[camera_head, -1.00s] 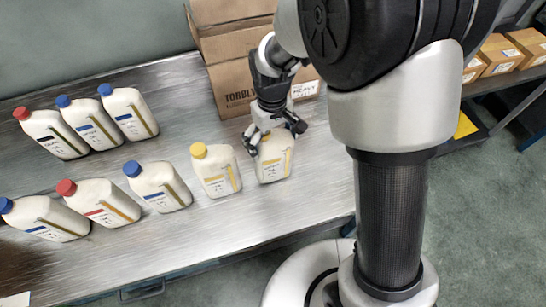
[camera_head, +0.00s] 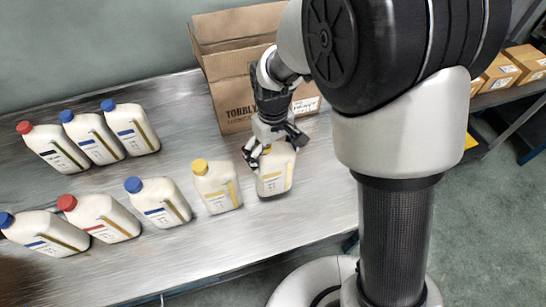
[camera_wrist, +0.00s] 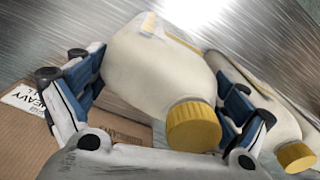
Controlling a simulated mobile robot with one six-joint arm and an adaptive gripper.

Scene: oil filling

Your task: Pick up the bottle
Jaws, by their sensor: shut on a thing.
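A cream bottle (camera_head: 275,174) with a yellow cap stands upright at the right end of the front row, and my gripper (camera_head: 272,150) is shut on it from above. The wrist view shows the same bottle (camera_wrist: 160,75), its yellow cap (camera_wrist: 193,127) and my gripper's blue pads (camera_wrist: 160,100) on both sides of it. In the head view my fingers hide its cap. A dark shadow shows under its base; any gap to the table is too small to be sure of. A second yellow-capped bottle (camera_head: 217,188) stands just left of it.
The metal table (camera_head: 230,245) carries several other bottles with blue or red caps, in two rows to the left. An open cardboard box (camera_head: 235,100) stands close behind my gripper. The table's front strip is clear.

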